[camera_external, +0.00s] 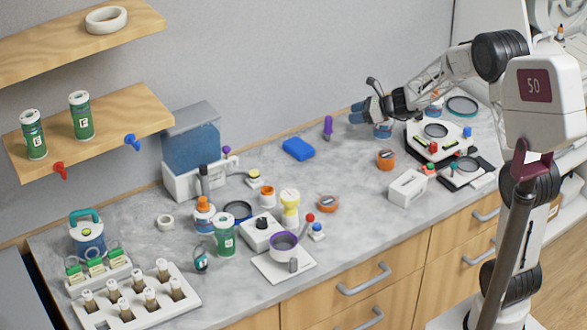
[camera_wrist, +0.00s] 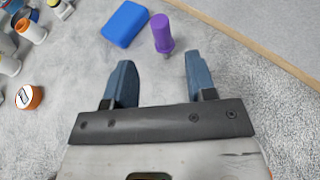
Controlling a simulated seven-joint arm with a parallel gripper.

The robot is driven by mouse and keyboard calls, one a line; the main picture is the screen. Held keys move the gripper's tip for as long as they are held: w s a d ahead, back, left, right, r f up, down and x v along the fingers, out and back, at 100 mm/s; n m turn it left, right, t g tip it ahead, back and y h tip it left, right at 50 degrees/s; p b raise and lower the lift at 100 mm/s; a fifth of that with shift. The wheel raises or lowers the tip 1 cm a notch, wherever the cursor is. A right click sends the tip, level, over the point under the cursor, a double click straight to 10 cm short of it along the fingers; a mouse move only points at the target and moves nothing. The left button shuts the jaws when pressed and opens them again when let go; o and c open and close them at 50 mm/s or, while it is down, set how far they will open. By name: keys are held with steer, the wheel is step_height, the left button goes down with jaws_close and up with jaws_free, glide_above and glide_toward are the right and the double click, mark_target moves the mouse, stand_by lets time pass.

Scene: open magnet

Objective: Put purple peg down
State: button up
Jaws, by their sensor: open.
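The purple peg (camera_external: 328,127) stands upright on the grey counter, to the right of a blue block. In the wrist view the purple peg (camera_wrist: 162,33) shows its rounded top and a thin grey lower end, just beyond and between my fingertips. My gripper (camera_wrist: 155,78) is open with nothing between its two blue fingers. In the external view my gripper (camera_external: 362,112) is to the right of the peg, apart from it.
The blue block (camera_external: 298,149) lies left of the peg; it also shows in the wrist view (camera_wrist: 125,23). An orange round item (camera_external: 386,159) and a white box (camera_external: 408,187) sit to the right. Bottles and racks crowd the left. Counter around the peg is mostly clear.

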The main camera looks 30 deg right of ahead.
steer(key=s+a+r+n+g+h, duration=0.1)
steer(key=s+a+r+n+g, duration=0.2)
steer(key=s, duration=0.5)
steer(key=s+a+r+n+g, duration=0.1)
steer(key=s+a+r+n, duration=0.15)
steer(key=s+n, duration=0.45)
steer(key=s+a+r+n+g+h, duration=0.1)
steer(key=s+a+r+n+g, duration=0.2)
steer(key=s, duration=0.6)
steer(key=s+d+n+h, duration=0.2)
steer(key=s+n, duration=0.2)
steer(key=s, duration=0.5)
steer(key=s+d+r+n+h, duration=0.1)
steer(key=s+d+n+h, duration=0.1)
steer(key=s+n, duration=0.3)
steer(key=s+d+r+n+h, duration=0.1)
steer(key=s+d+n+h, duration=0.1)
steer(key=s, duration=1)
steer(key=n+h, duration=0.1)
steer(key=n, duration=0.1)
steer(key=shift+s+d+r+n+h, duration=0.25)
steer(key=shift+s+d+n+h, duration=0.05)
steer(key=shift+d+n+h, duration=0.1)
